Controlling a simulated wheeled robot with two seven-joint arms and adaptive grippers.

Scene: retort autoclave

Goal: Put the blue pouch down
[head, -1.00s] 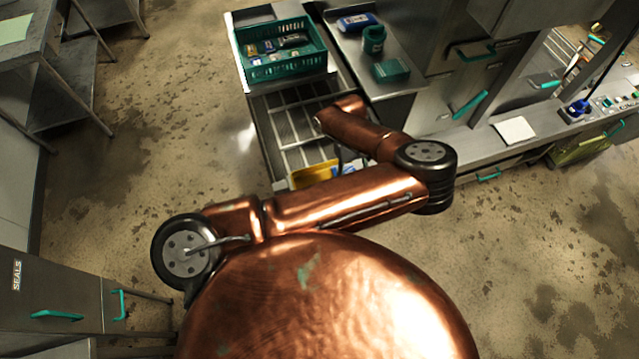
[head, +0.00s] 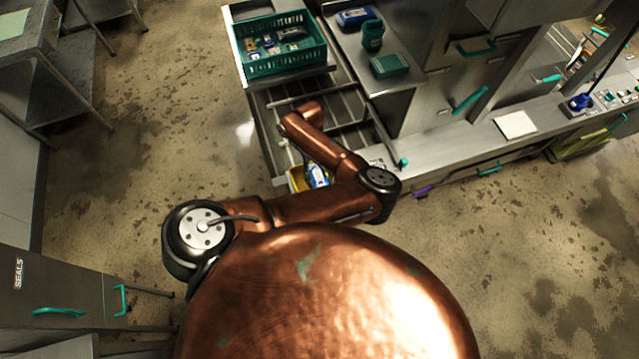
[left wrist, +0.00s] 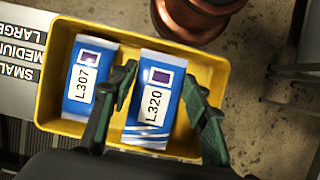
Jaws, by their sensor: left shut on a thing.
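The blue-and-white pouch labelled L320 (left wrist: 150,105) is between the green fingers of my left gripper (left wrist: 158,88) in the left wrist view, and the gripper is shut on it. The pouch is over or in a yellow tray (left wrist: 222,75). I cannot tell whether it touches the tray's bottom. A second blue-and-white pouch, L307 (left wrist: 88,80), lies in the tray to its left. In the head view, a blue-and-white pouch (head: 317,175) shows at the yellow tray (head: 296,179), partly behind my arm. My left gripper is mostly hidden there. My right gripper is out of view.
A green crate (head: 285,67) with several small packs stands at the far end of the slatted rack. Beside it, a steel counter (head: 345,45) carries a blue item, a green container and a green box (head: 390,66). Size lettering lines the wrist view's left edge. Floor left of the rack is open.

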